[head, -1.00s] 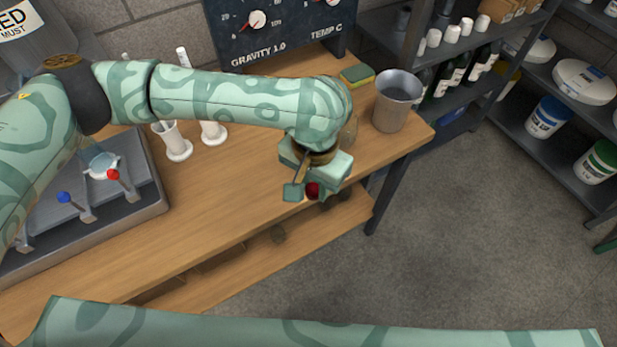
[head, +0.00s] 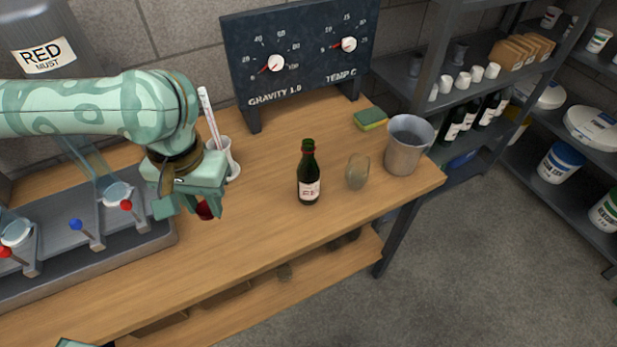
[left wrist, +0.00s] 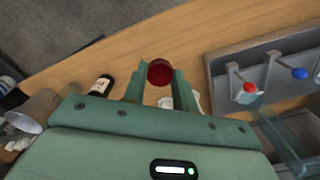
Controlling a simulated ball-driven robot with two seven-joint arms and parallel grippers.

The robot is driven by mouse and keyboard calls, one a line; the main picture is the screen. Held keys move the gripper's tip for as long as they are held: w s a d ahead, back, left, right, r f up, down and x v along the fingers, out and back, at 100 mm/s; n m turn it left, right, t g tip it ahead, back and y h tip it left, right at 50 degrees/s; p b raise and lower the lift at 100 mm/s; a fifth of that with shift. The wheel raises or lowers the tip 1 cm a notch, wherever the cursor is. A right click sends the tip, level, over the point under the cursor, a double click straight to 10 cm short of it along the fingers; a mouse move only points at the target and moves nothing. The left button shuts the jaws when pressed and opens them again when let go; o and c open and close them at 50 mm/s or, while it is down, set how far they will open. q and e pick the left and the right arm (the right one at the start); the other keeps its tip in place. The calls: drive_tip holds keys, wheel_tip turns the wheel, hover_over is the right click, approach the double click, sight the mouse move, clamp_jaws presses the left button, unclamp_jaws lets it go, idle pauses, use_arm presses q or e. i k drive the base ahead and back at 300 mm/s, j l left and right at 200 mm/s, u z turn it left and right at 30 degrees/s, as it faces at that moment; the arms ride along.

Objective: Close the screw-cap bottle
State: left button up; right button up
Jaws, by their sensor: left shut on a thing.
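A dark green bottle (head: 309,178) with a pale label stands upright on the wooden bench, and its top shows no red cap. It also shows in the left wrist view (left wrist: 101,86). My left gripper (head: 190,209) is shut on a red cap (head: 205,210), held above the bench to the left of the bottle and well apart from it. In the left wrist view the red cap (left wrist: 160,72) sits between the two fingertips.
A cloudy glass (head: 357,172) and a metal bucket (head: 405,150) stand right of the bottle, with a sponge (head: 370,119) behind. A grey filling tray (head: 150,240) with red and blue levers lies left. The bench (head: 255,215) between gripper and bottle is clear.

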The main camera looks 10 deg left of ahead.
sight(307, 171)
drive_tip(key=k+j, duration=0.15)
drive_tip(key=j, duration=0.25)
drive_tip(key=k+j, duration=0.1)
drive_tip(key=j, duration=0.3)
drive_tip(key=k+j+u, duration=0.1)
drive_tip(key=j, duration=0.3)
drive_tip(key=k+j, duration=0.2)
drive_tip(key=j, duration=0.2)
